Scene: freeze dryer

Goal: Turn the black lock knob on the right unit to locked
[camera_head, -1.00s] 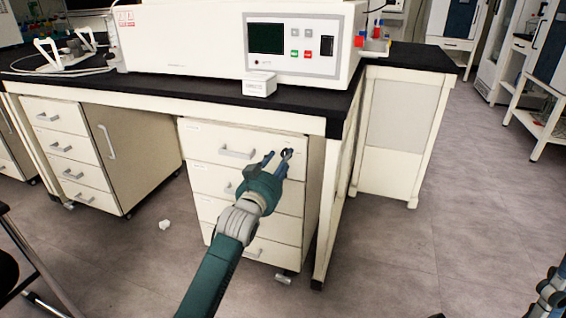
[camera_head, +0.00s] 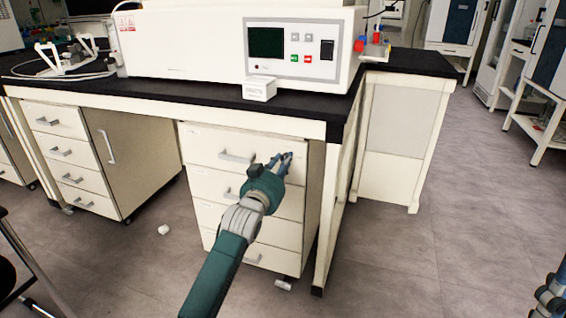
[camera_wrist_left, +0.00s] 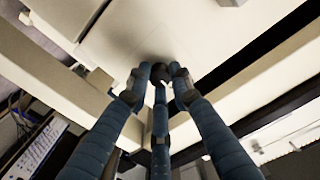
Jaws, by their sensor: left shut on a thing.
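The right unit (camera_head: 207,180) is a white drawer cabinet under the bench. Its black lock knob (camera_wrist_left: 158,76) is at the upper right of the top drawer front; in the head view the fingers cover it. My left gripper (camera_head: 281,160) is at that drawer front, and its fingers (camera_wrist_left: 160,72) are shut on the knob in the left wrist view. Which way the knob is turned cannot be told. Part of my right gripper (camera_head: 550,297) shows at the lower right edge, cut off by the frame, far from the unit.
The black bench top (camera_head: 200,97) overhangs the unit, and a bench leg (camera_head: 330,220) stands just right of it. A freeze dryer (camera_head: 190,45) and a small white box (camera_head: 259,89) are on top. Another drawer cabinet (camera_head: 140,150) stands left. The floor (camera_head: 400,260) at right is clear.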

